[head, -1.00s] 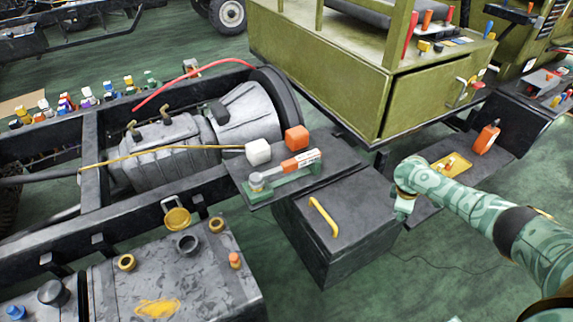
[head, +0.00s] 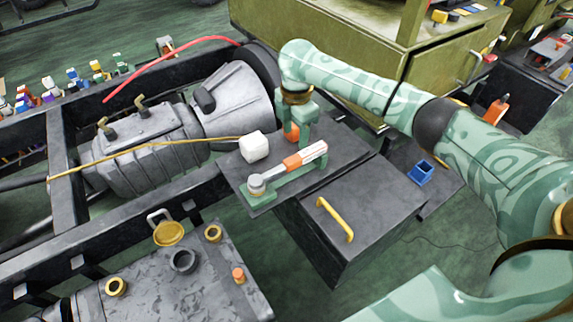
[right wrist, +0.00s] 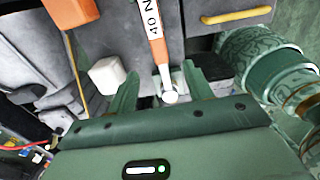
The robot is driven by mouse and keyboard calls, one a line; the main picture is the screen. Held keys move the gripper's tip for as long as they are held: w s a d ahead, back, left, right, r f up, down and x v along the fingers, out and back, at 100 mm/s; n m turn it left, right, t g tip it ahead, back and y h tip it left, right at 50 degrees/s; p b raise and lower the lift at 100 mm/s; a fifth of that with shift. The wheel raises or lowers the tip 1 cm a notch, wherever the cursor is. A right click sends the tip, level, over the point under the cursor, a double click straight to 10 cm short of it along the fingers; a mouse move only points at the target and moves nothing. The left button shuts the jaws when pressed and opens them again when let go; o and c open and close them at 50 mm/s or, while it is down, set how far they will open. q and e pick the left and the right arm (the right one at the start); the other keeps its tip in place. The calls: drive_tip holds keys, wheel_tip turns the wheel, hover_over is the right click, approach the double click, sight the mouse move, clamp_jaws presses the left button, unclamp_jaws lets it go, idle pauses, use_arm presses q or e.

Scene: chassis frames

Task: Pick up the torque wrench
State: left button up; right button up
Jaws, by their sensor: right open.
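The torque wrench (head: 305,156) lies in a green cradle (head: 283,188) on a dark shelf plate. It has a silver round head at the left, a grey shaft, an orange band and a white labelled end. My right gripper (head: 299,132) is open and points down at the far side of the wrench, near its orange band. In the right wrist view the wrench (right wrist: 157,48) shows its "40 N" label, and its shaft runs down between the two open fingers (right wrist: 160,88). I cannot tell the remaining height. My left gripper is not in view.
A white cube (head: 254,146) and an orange cube (head: 291,131), partly hidden by my gripper, stand behind the wrench. A dark box with a yellow handle (head: 335,219) is in front. The olive cabinet (head: 350,60) rises behind.

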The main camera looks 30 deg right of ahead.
sight(295, 158)
drive_tip(key=f, duration=0.2)
drive_tip(key=f+b, duration=0.1)
drive_tip(key=f, duration=0.1)
drive_tip(key=f+b, duration=0.1)
drive_tip(key=f, duration=0.1)
drive_tip(key=shift+w+f, duration=0.1)
drive_tip(key=shift+w, duration=0.15)
drive_tip(key=shift+s+f, duration=0.1)
drive_tip(key=shift+f, duration=0.2)
wheel_tip(295, 158, down, 5)
drive_tip(key=b, duration=0.4)
drive_tip(key=shift+d, duration=0.15)
drive_tip(key=shift+r, duration=0.15)
drive_tip(key=shift+c, duration=0.6)
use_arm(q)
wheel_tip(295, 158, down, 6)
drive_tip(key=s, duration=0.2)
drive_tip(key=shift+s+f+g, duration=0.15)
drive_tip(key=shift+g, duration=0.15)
use_arm(e)
clamp_jaws()
